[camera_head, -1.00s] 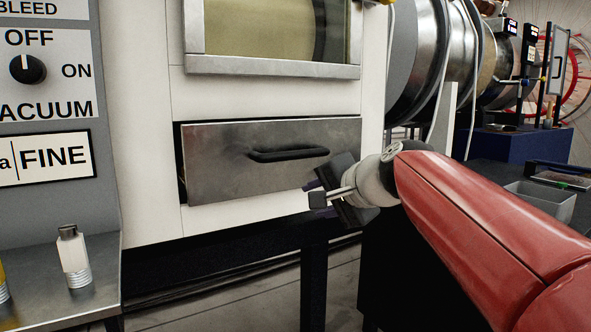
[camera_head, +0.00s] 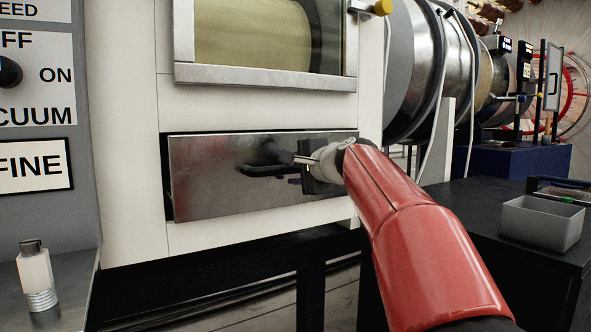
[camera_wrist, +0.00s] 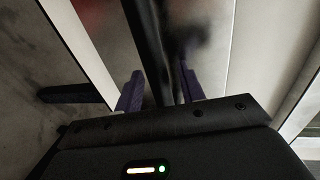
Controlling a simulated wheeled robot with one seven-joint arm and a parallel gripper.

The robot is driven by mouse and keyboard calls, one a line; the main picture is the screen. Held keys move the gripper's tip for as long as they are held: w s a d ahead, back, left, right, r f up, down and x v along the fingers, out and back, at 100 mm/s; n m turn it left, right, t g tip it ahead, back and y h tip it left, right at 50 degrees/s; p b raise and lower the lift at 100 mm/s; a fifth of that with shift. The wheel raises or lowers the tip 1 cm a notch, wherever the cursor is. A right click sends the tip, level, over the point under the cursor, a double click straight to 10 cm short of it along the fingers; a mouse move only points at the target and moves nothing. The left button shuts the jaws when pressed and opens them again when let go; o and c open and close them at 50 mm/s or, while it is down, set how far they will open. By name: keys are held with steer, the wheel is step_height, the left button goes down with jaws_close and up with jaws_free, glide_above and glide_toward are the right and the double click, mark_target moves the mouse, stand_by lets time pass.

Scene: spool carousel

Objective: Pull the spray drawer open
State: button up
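The spray drawer (camera_head: 212,182) is a grey metal front set in the white cabinet, with a dark gap along its top and left edges; it looks closed. Its black bar handle (camera_head: 262,171) shows at the left of my gripper (camera_head: 302,168), which covers the handle's right part in the head view. In the wrist view, the handle (camera_wrist: 150,40) runs down between the two purple fingers of my gripper (camera_wrist: 160,88). The fingers stand apart on either side of it. A firm grip on the bar does not show.
A framed window (camera_head: 265,72) sits above the drawer. A white-bodied bottle (camera_head: 36,275) stands on the metal ledge at left. A grey bin (camera_head: 541,222) is on the dark table at right. A yellow-knobbed fitting (camera_head: 381,8) sticks out at the upper right of the cabinet.

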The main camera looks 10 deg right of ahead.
steer(key=shift+c, duration=0.5)
jaws_close()
